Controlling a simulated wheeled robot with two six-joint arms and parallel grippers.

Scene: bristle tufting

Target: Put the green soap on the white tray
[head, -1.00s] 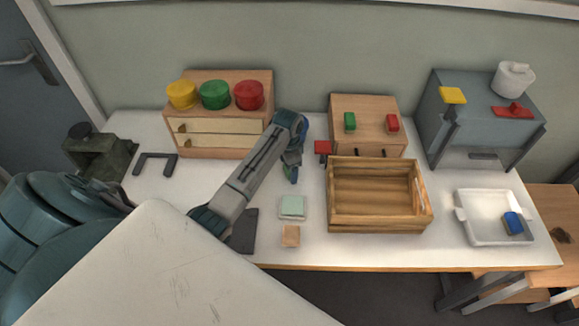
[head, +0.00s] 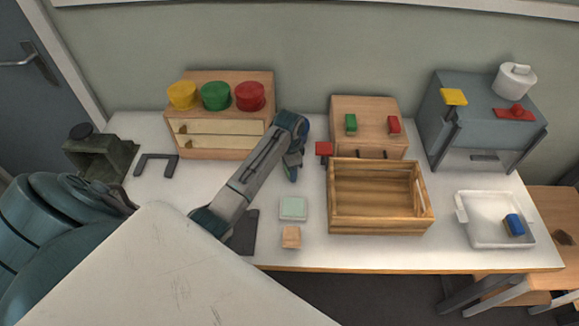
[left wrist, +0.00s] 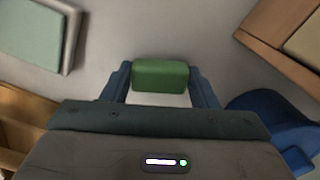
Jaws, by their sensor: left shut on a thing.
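The green soap (left wrist: 160,75) is a small rounded green block between the two fingers of my left gripper in the left wrist view. My left gripper (head: 292,174) is shut on it, above or at the table just left of the wooden crate. In the head view the soap is hidden behind the gripper and arm. Whether it touches the table I cannot tell. The white tray (head: 480,232) lies at the right end of the table, with a blue block (head: 514,225) in its right part. My right gripper is not in view.
A wooden crate (head: 380,222) stands between my left gripper and the tray. A pale green pad (head: 293,208) and a small wooden block (head: 291,237) lie near the front. Drawer cabinets and a grey stand (head: 478,135) line the back.

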